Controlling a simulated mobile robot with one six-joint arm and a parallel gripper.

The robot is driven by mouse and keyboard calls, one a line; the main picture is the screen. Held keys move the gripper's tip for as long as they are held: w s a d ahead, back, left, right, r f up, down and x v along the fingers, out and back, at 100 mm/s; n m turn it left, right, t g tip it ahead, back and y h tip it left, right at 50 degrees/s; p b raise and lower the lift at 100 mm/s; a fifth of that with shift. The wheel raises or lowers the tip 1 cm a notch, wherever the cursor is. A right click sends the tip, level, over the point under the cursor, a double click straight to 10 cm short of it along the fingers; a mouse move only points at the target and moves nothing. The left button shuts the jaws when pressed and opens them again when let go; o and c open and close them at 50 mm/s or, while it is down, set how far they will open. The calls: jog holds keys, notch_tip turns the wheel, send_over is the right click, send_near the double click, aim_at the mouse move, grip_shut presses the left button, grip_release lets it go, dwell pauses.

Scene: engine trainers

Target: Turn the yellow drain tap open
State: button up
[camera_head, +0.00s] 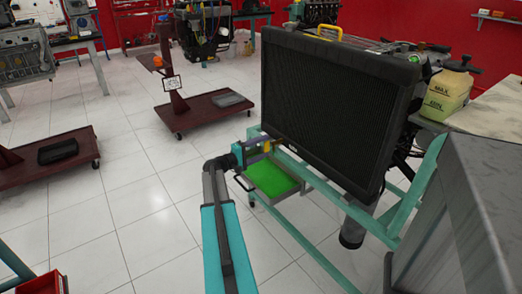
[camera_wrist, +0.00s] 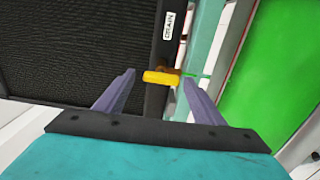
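The yellow drain tap (camera_wrist: 160,77) is a small yellow-orange handle lying crosswise in the wrist view, on the dark lower edge of the radiator (camera_wrist: 75,55). My gripper (camera_wrist: 159,82) is open, with one finger on each side of the tap and a gap to both fingertips. I cannot tell how deep the tap sits between the fingers. In the head view the tap (camera_head: 266,147) is a tiny yellow spot at the radiator's lower left corner, right at my gripper (camera_head: 258,149). A white label reading DRAIN (camera_wrist: 168,25) is beside the tap.
A tray with a green inside (camera_head: 272,180) sits below the radiator, in the teal frame (camera_head: 312,178). Dark red wheeled stands (camera_head: 205,112) are on the left. The tiled floor between is clear.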

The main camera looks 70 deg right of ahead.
jog(key=shift+a, duration=0.15)
jog(key=v, duration=1.3)
jog(key=shift+a, duration=0.25)
jog(key=shift+w+f, duration=0.1)
jog(key=shift+w, duration=0.05)
